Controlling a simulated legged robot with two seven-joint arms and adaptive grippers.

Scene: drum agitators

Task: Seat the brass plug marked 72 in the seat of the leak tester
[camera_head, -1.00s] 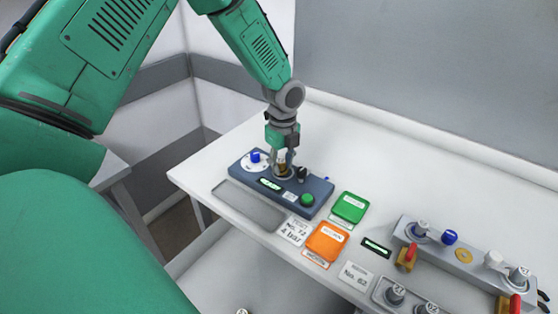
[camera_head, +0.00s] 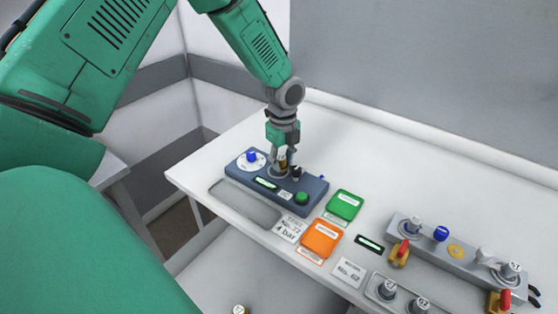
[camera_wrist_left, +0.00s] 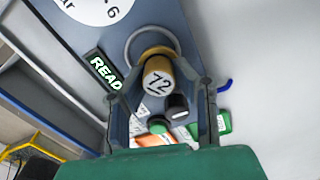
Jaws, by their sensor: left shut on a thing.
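The brass plug (camera_wrist_left: 158,80), marked 72 on its grey end face, is held upright between the fingers of my left gripper (camera_head: 283,163). The leak tester (camera_head: 318,190) is a blue-grey box on the left of the bench, and the gripper points down at it. In the wrist view the plug's far end lies within the pale ring of the seat (camera_wrist_left: 129,46). How deep it sits there I cannot tell. My right gripper is not in view.
The tester carries a blue-knobbed dial (camera_head: 251,156), a black knob (camera_head: 296,173) and a green button (camera_head: 302,198). Green (camera_head: 344,205) and orange (camera_head: 321,238) boxes stand to its right. A grey manifold (camera_head: 462,262) with red-handled valves lies further right. The bench behind is clear.

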